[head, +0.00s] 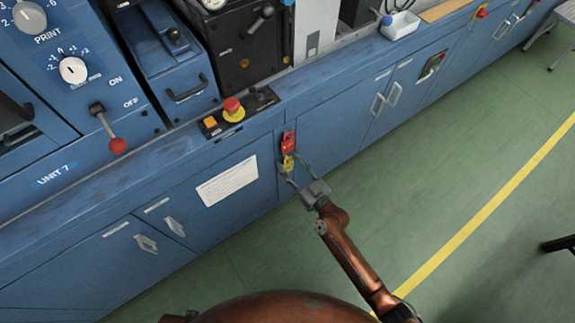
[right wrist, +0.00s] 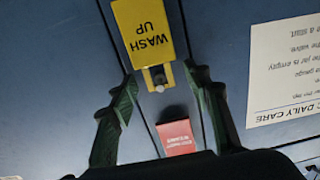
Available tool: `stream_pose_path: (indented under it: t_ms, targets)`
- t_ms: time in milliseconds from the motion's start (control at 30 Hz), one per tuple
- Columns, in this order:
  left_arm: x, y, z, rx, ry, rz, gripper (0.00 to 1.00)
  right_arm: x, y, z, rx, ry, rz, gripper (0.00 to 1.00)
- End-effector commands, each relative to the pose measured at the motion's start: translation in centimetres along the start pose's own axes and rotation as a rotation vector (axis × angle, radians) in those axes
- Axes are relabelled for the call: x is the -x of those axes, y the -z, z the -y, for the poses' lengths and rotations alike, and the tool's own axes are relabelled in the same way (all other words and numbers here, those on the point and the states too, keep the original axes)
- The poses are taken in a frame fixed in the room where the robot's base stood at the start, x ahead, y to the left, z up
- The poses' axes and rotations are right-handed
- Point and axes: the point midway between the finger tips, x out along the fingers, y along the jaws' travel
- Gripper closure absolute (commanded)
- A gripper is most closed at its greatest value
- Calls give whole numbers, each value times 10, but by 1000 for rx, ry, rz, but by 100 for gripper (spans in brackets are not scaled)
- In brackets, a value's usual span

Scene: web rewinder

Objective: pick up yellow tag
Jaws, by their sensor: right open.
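The yellow tag (head: 287,163) hangs on the front of the blue cabinet, just below a red tag (head: 288,141). In the right wrist view the yellow tag (right wrist: 145,32) reads "WASH UP" upside down, next to a small yellow bracket with a pale peg (right wrist: 159,86). My right gripper (head: 295,166) is at the cabinet front by the tag. Its fingers (right wrist: 160,74) are spread apart with nothing held; the peg shows between the tips and the tag lies mostly beyond them. My left gripper is not in view.
The red tag (right wrist: 176,137) shows between the finger bases. A white notice (head: 227,181) is on the cabinet to the left. A red emergency button (head: 232,106) sits on the ledge above. The green floor (head: 400,220) at right is mostly clear.

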Motion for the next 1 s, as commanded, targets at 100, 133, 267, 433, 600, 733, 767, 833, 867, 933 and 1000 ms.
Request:
stream_pose_path:
  t_ms: [100, 133, 267, 433, 600, 733, 767, 833, 867, 933, 1000]
  targets:
    - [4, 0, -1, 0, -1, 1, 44, -5, 0, 0, 0, -1, -1, 55]
    - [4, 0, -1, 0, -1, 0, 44, -5, 1, 0, 0, -1, -1, 55]
    - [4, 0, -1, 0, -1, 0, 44, -4, 1, 0, 0, -1, -1, 55]
    - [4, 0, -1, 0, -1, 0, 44, -4, 1, 0, 0, -1, 0, 65]
    - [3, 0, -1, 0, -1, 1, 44, -4, 0, 0, 0, -1, 0, 77]
    - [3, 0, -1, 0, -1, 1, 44, -4, 0, 0, 0, -1, 0, 86]
    - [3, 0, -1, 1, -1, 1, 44, -4, 0, 0, 0, -1, 0, 88]
    - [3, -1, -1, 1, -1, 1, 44, -4, 0, 0, 0, -1, 0, 93]
    - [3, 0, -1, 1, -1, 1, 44, -4, 0, 0, 0, -1, 0, 93]
    - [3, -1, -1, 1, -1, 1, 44, -4, 0, 0, 0, -1, 0, 93]
    - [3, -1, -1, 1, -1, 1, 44, -4, 0, 0, 0, -1, 0, 93]
